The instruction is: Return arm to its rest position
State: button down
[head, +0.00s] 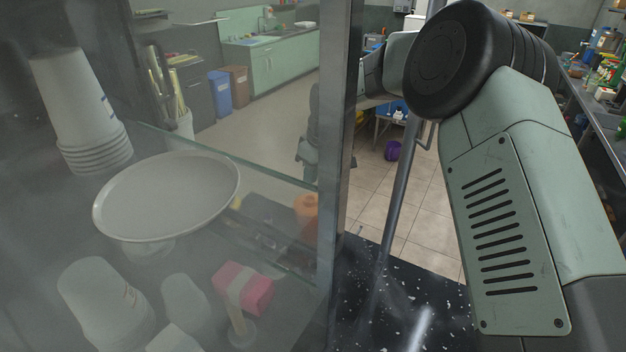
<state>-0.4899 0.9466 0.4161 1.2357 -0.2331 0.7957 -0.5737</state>
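My arm fills the right side of the head view, with a pale green link and a black round joint. The arm bends away behind the joint toward the upper middle. My gripper cannot be made out in this view, so its fingers and anything in them are hidden.
A glass cabinet on the left holds stacked white cups (75,100), a round tray (165,198) and a pink-and-white thing (243,290). A metal post (340,130) stands left of my arm. A speckled dark counter (400,295) lies below. Tiled floor shows beyond.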

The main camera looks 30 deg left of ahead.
jog(key=shift+f, duration=0.3)
jog(key=shift+f, duration=2.25)
jog(key=shift+r, duration=0.1)
notch_tip(320, 180, up, 7)
dwell(0.4)
dwell(0.5)
